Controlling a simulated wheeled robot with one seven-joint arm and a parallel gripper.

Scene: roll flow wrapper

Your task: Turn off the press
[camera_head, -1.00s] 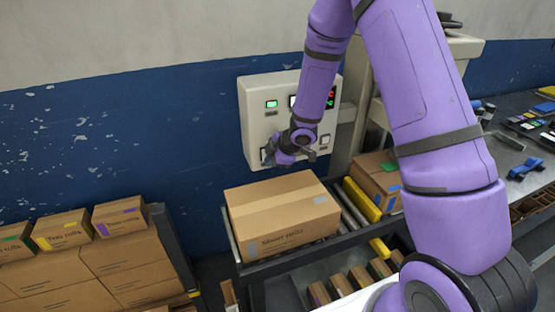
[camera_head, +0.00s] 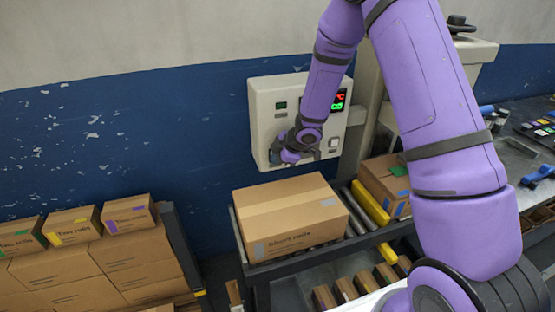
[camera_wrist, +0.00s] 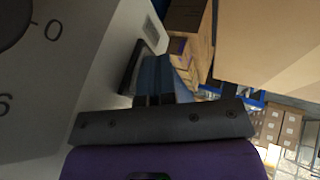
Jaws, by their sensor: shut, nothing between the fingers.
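The press's pale control panel (camera_head: 262,118) is on the blue wall. Its small indicator light (camera_head: 281,105) at the upper left is dark green and unlit. A display (camera_head: 338,101) at the upper right shows red and green digits. A white rocker switch (camera_head: 334,143) is at the lower right. My gripper (camera_head: 283,158) is shut and empty at the panel's lower left and hides that part. In the wrist view, my fingertips (camera_wrist: 155,75) are beside a dark-framed switch (camera_wrist: 130,62); I cannot tell if they touch. A dark dial (camera_wrist: 12,18) with printed marks shows at the left.
A large cardboard box (camera_head: 290,215) sits on the roller stand just below my gripper. Small labelled boxes (camera_head: 75,224) are stacked at the lower left. A workbench (camera_head: 520,150) with tools is at the right. The wall left of the panel is clear.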

